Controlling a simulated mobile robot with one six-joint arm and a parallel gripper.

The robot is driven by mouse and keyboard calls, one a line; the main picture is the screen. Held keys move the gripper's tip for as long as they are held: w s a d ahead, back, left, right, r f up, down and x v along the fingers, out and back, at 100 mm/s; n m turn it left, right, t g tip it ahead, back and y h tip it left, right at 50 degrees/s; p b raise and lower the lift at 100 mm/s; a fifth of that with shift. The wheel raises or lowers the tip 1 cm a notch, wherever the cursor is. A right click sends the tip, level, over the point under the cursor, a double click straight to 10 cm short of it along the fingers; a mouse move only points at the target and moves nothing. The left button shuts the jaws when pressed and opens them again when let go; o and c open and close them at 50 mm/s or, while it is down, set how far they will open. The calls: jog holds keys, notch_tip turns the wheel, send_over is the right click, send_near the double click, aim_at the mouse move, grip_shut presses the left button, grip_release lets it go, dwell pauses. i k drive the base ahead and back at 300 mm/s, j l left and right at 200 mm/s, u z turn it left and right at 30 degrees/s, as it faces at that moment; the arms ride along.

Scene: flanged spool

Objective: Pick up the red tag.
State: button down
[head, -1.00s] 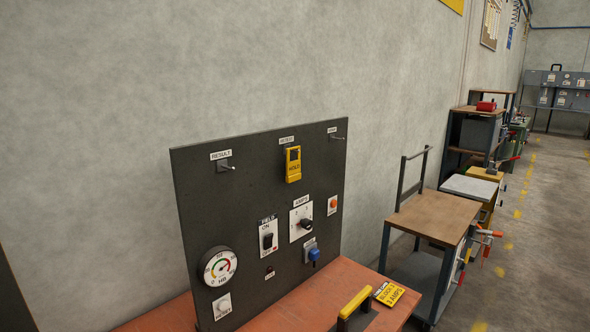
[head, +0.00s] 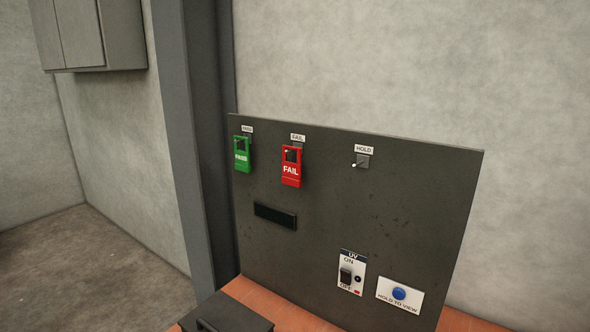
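The red tag (head: 291,170), marked FAIL, hangs on a hook under the FAIL label on a dark upright panel (head: 330,230) in the head view. A green tag (head: 242,156), marked PASS, hangs to its left under its own label. The hook under the HOLD label (head: 361,161), to the right, is bare. My gripper is not in view.
Below the tags are a dark slot (head: 275,216), a UV switch (head: 346,275) and a blue button (head: 399,293). A dark box (head: 228,313) sits on the orange bench top (head: 262,294). A grey column (head: 190,140) stands left of the panel, with open floor beyond.

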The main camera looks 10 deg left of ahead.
aim_at(293, 171)
jog(key=i+j+z, duration=0.15)
jog(key=j+z, duration=0.15)
jog(key=j, duration=0.45)
jog(key=i+j+z, duration=0.1)
jog(key=j+z, duration=0.15)
jog(key=j, duration=0.5)
jog(key=j+z, duration=0.3)
jog(key=j, duration=0.45)
jog(key=j+z, duration=0.3)
jog(key=j, duration=0.5)
jog(key=k+j+z, duration=0.15)
jog(key=j+z, duration=0.15)
jog(key=j, duration=0.45)
